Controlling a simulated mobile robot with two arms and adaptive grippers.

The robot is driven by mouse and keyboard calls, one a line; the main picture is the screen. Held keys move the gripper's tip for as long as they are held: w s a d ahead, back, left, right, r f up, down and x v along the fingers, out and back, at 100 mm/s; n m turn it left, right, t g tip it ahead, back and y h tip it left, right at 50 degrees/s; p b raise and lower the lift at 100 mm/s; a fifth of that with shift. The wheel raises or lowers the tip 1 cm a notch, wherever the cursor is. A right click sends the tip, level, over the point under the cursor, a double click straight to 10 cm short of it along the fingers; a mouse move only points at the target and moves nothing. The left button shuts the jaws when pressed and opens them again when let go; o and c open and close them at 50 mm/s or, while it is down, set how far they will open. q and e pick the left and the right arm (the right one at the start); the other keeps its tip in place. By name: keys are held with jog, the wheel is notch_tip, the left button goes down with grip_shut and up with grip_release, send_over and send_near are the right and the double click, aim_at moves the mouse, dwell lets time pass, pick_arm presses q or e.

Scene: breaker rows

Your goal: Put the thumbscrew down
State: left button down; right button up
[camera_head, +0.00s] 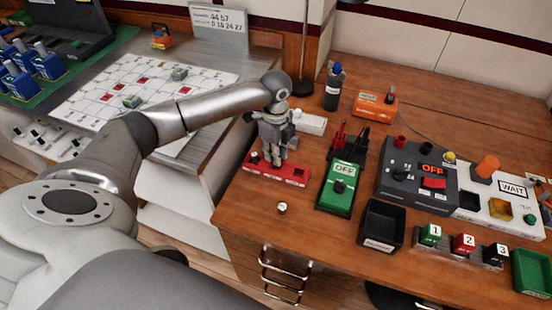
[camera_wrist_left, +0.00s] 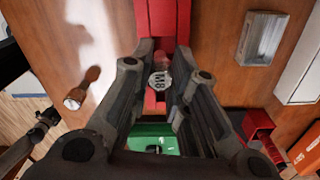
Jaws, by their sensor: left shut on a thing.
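My left gripper (camera_head: 277,162) points down over a red block (camera_head: 296,175) on the wooden desk. In the left wrist view its fingers (camera_wrist_left: 163,82) are closed around a small thumbscrew with a pale hexagonal face marked M8 (camera_wrist_left: 160,80). The thumbscrew is over the red block (camera_wrist_left: 163,18); I cannot tell whether it touches it. In the head view the fingers hide the thumbscrew. Another small round-headed piece (camera_head: 282,208) stands on the bare desk in front of the block, also in the left wrist view (camera_wrist_left: 74,99). My right gripper is not in view.
A white box (camera_head: 310,123) and a dark bottle (camera_head: 334,87) are behind. Bare desk lies around the small round-headed piece.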

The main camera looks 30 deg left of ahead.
pick_arm(q)
jog(key=shift+w+a+f, duration=0.1)
jog(key=shift+w+f, duration=0.15)
jog(key=shift+f, duration=0.2)
notch_tip(320, 180, down, 3)
jog(key=shift+r, duration=0.1)
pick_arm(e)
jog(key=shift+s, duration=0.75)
pick_arm(q)
jog(key=c, duration=1.4)
grip_release()
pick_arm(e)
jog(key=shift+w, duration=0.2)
pick_arm(q)
notch_tip(320, 180, up, 12)
jog(key=shift+r, duration=0.1)
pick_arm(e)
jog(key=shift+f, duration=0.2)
